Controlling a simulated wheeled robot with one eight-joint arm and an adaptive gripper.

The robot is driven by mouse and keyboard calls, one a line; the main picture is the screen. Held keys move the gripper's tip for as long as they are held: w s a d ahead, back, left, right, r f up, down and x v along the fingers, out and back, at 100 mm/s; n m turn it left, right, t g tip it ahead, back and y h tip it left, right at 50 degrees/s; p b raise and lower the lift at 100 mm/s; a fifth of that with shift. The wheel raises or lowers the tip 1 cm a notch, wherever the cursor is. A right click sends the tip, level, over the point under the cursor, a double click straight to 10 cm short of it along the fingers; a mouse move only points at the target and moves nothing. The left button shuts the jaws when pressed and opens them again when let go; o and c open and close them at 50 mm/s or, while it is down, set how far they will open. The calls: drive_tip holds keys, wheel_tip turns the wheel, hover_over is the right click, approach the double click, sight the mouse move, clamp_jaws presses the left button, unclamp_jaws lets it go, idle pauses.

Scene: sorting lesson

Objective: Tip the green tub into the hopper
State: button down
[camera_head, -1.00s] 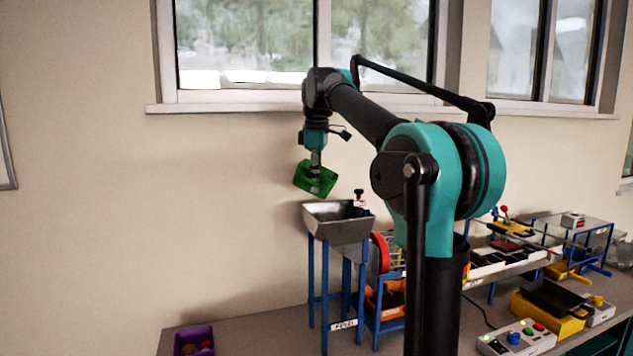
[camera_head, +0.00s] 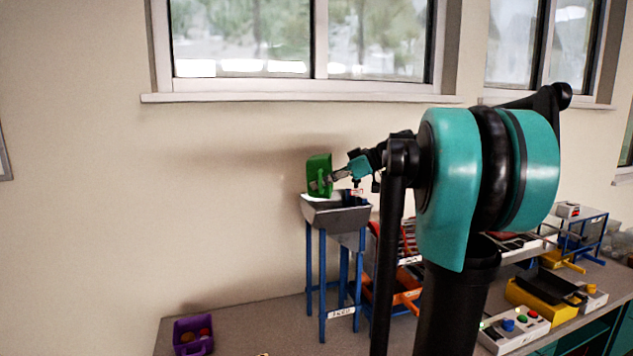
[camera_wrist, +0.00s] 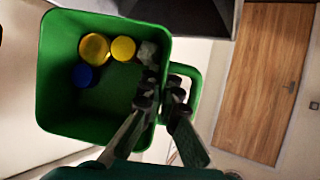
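The hopper stands on blue legs. My gripper (camera_head: 335,178) reaches the tub from the right and is shut on its handle side. In the wrist view, the tub (camera_wrist: 60,95) shows its inside, with two yellow round pieces (camera_wrist: 108,48), a blue piece (camera_wrist: 83,75) and a greyish piece (camera_wrist: 148,52) in it. My gripper's fingers (camera_wrist: 163,98) lie at the wall by the handle. The hopper's inside is mostly hidden.
A purple tub (camera_head: 193,345) with round pieces sits on the table at lower left. An orange bin (camera_head: 405,292) stands right of the hopper stand. The wall is behind.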

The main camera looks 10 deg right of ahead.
drive_tip(key=y, duration=0.1)
drive_tip(key=d+y, duration=0.1)
drive_tip(key=d+t+y, duration=0.1)
drive_tip(key=y, duration=0.1)
drive_tip(key=shift+s, duration=0.3)
drive_tip(key=shift+s+d+m+t+y, duration=0.15)
drive_tip(key=shift+d+t+y, duration=0.3)
drive_tip(key=shift+y, duration=0.55)
drive_tip(key=shift+s+d+m+t+y, duration=0.1)
drive_tip(key=shift+d+m+t+y, duration=0.25)
drive_tip(key=shift+y, duration=0.65)
drive_tip(key=shift+d, duration=0.1)
drive_tip(key=shift+w, duration=0.1)
